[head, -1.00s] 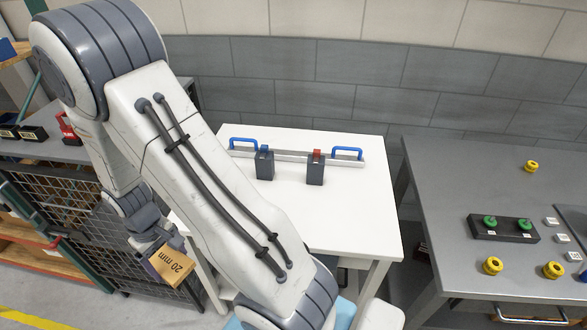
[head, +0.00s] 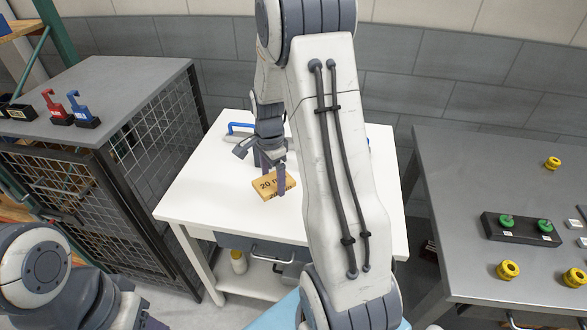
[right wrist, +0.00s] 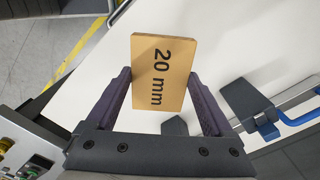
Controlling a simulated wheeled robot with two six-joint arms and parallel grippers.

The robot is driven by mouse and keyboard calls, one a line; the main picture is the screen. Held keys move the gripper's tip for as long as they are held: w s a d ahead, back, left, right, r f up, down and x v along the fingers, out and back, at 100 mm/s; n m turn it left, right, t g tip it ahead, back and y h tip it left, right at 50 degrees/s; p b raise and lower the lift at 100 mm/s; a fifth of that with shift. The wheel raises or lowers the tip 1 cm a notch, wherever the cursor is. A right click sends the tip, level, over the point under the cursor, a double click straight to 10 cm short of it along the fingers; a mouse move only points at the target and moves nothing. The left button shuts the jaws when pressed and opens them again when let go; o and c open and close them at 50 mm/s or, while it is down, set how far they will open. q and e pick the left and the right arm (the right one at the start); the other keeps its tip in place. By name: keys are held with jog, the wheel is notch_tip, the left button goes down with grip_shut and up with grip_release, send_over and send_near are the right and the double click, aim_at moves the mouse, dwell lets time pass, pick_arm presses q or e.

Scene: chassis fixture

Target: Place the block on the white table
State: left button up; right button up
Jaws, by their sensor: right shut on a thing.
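The block (head: 273,187) is a flat tan piece marked "20 mm". My right gripper (head: 271,172) is shut on it and holds it over the left part of the white table (head: 205,190); I cannot tell the gap to the table top. In the right wrist view the block (right wrist: 163,72) sits between the two purple fingers (right wrist: 160,95), with the white table (right wrist: 240,45) behind it. My left arm shows at the lower left of the head view; its gripper (head: 152,322) is mostly cut off by the bottom edge.
A bar fixture with a blue handle (head: 240,127) lies at the table's back, largely hidden by my right arm. A grey mesh cabinet (head: 150,120) with red and blue hooks stands left. A grey bench (head: 470,180) with yellow knobs stands right. The table's front left is clear.

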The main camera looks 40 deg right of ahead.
jog(key=d+m+b, duration=0.2)
jog(key=d+m, duration=0.5)
jog(key=m, duration=0.2)
pick_arm(q)
jog(key=shift+f+p, duration=0.55)
jog(key=shift+p, duration=0.3)
pick_arm(e)
jog(key=f, duration=0.9)
jog(key=shift+s+f, duration=0.15)
jog(key=shift+s, duration=0.25)
jog(key=shift+f, duration=0.1)
jog(key=o, duration=1.1)
jog(key=shift+r, duration=0.45)
pick_arm(q)
jog(key=shift+f+b, duration=0.75)
pick_arm(e)
notch_tip(320, 180, up, 11)
jog(key=shift+a+r, duration=0.1)
jog(key=shift+r, duration=0.1)
